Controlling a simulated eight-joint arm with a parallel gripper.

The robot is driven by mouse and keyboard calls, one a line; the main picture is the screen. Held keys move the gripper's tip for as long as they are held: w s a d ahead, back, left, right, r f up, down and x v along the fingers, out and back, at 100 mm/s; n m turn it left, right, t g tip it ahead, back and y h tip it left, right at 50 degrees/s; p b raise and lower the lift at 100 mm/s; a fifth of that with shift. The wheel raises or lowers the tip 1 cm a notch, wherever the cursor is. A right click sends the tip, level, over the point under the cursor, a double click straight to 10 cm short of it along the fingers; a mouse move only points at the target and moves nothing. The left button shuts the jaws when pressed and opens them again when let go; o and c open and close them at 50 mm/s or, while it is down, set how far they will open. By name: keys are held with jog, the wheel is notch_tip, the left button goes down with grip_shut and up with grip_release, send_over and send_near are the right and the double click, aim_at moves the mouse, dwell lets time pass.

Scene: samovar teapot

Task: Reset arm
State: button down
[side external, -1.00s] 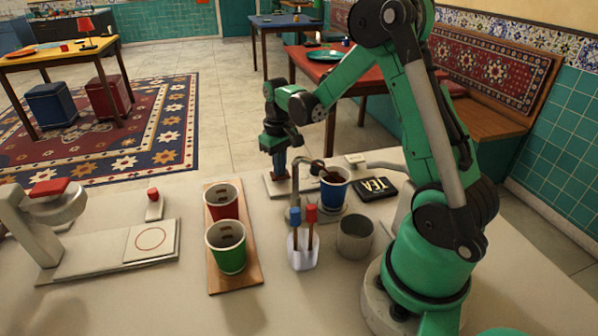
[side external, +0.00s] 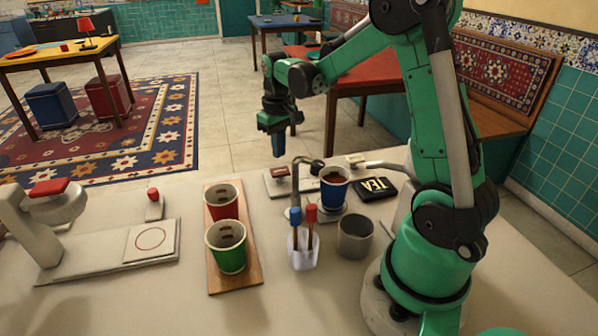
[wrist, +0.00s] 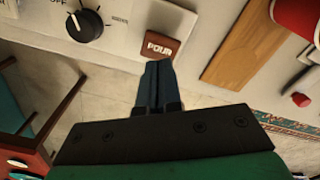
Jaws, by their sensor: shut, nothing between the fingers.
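My gripper (side external: 279,146) is raised above the far edge of the counter, pointing down, with its fingers together and empty. In the wrist view its dark blue fingers (wrist: 158,88) are shut, with the brown POUR button (wrist: 162,46) just beyond their tips. A black knob (wrist: 85,25) with an OFF mark is to its left. In the side view the button (side external: 280,171) sits on a pale plate below my gripper. A blue cup (side external: 334,188) with dark liquid stands under the metal spout.
A wooden board (side external: 236,278) holds a red cup (side external: 221,202) and a green cup (side external: 227,246). A white holder (side external: 303,252) has blue- and red-topped sticks. A grey metal cup (side external: 355,237) and a black TEA box (side external: 375,188) are near my arm. A press-like device (side external: 110,262) is at left.

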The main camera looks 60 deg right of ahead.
jog(key=shift+r, duration=0.2)
jog(key=shift+a+r, duration=0.2)
jog(key=s+a+r+n+t, duration=0.1)
jog(key=s+a+r+t, duration=0.1)
jog(key=a, duration=0.5)
jog(key=s+a+r+n+t, duration=0.2)
jog(key=s+a+r+t, duration=0.1)
jog(key=a, duration=0.5)
jog(key=shift+s+a+r+t, duration=0.3)
jog(key=shift+s+t, duration=0.3)
jog(key=shift+t, duration=0.5)
